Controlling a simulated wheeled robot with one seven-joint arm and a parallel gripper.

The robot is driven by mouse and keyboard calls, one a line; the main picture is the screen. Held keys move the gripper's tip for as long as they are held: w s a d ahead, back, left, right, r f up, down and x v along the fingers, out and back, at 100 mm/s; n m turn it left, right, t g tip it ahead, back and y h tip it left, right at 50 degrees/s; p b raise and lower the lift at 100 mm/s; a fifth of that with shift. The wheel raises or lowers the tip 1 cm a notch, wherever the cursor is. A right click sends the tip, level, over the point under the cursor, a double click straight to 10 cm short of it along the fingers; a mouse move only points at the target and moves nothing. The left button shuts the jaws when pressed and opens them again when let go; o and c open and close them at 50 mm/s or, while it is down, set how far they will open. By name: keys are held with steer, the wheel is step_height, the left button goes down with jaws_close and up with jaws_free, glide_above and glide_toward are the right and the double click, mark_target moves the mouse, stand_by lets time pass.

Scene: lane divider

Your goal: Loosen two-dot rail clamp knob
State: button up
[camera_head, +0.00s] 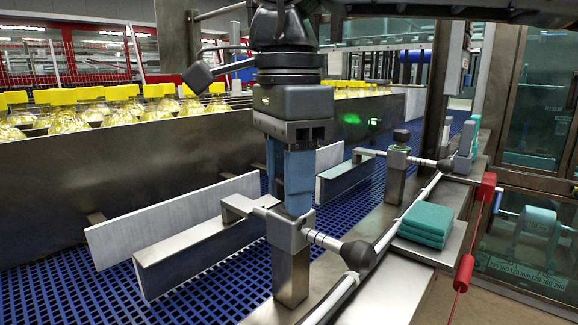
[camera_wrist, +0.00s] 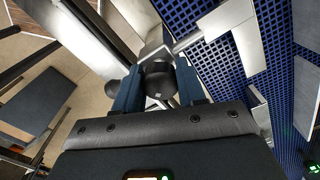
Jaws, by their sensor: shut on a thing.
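My gripper (camera_head: 291,203) points straight down over the nearer rail clamp (camera_head: 288,235), a grey block on a metal post. In the wrist view, its blue fingers stand on both sides of a dark round knob (camera_wrist: 158,80) on top of this clamp and are shut on it. The fingers hide this knob in the head view. A small pale mark shows on the knob, but I cannot make out dots. A rod through the clamp carries a black end knob (camera_head: 357,255) and a bracket to the metal lane rail (camera_head: 200,248). A farther clamp (camera_head: 397,160) has a dark top knob (camera_head: 401,136).
Teal pads (camera_head: 427,222) lie stacked on the metal ledge, right of the clamp. A red cord with red grips (camera_head: 465,272) runs along the right. Yellow-capped bottles (camera_head: 120,100) stand behind a steel wall. The blue mesh belt (camera_head: 215,295) is clear in front.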

steer(key=n+p, duration=0.1)
steer(key=n, duration=0.4)
steer(key=shift+s+n+p, duration=0.15)
steer(key=shift+n+p, duration=0.15)
steer(key=n, duration=0.5)
steer(key=shift+f+p, duration=0.1)
steer(key=shift+p, duration=0.3)
steer(key=shift+s, duration=0.1)
steer(key=o, duration=1.1)
steer(key=shift+c, duration=0.2)
steer(key=shift+d, duration=0.1)
steer(key=shift+r, duration=3.95)
